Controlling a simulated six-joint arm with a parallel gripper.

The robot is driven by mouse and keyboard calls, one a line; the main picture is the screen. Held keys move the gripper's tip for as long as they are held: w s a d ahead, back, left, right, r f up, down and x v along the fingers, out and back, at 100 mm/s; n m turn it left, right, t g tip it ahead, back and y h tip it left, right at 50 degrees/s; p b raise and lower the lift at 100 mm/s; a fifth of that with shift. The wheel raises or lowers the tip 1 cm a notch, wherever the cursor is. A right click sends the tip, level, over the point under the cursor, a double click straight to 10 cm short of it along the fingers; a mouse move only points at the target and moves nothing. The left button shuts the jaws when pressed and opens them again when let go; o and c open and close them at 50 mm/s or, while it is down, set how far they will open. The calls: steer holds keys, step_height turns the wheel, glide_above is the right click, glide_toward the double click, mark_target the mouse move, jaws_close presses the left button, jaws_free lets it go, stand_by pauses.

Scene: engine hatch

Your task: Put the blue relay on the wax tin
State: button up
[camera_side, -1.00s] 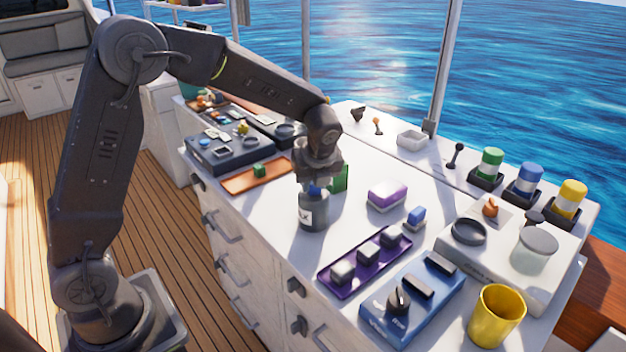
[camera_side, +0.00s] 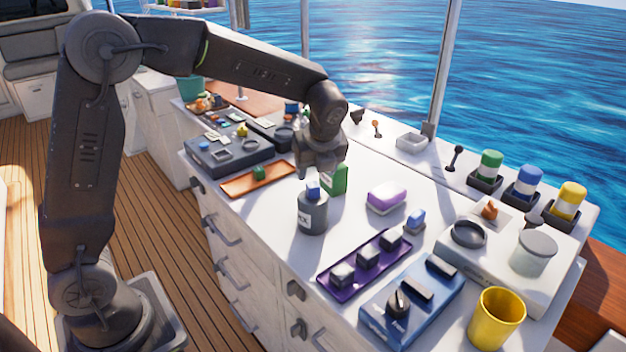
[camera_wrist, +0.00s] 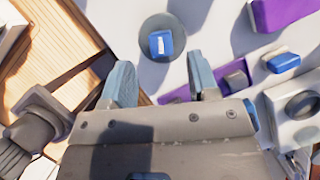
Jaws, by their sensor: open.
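The blue relay (camera_side: 313,188) rests on top of the dark grey wax tin (camera_side: 312,216), which stands upright on the white counter with a partly readable white label. In the wrist view the blue relay (camera_wrist: 161,43) lies near the middle of the round tin top (camera_wrist: 172,24), with a small white mark on its face. My gripper (camera_side: 316,172) is above and slightly behind the tin in the side view, apart from the relay. In the wrist view its two fingers (camera_wrist: 162,80) are spread with nothing between them.
A green box (camera_side: 335,179) stands just behind the tin. A purple-topped block (camera_side: 386,198) and a small blue-topped block (camera_side: 416,219) lie to the right. A purple tray (camera_side: 335,285) with grey blocks is in front, and an orange tray (camera_side: 240,186) is at left.

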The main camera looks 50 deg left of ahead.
steer(key=w+v, duration=0.1)
steer(key=v, duration=0.5)
steer(key=s+r+n+t+h, duration=0.2)
steer(key=s+r+n, duration=0.2)
steer(key=s+n, duration=0.65)
steer(key=s+d+f+n+t+h, duration=0.1)
steer(key=s+d+f+n+h, duration=0.1)
steer(key=s+n, duration=1)
steer(key=shift+s+f+t, duration=0.4)
steer(key=shift+s+f, duration=0.2)
steer(key=shift+s, duration=0.2)
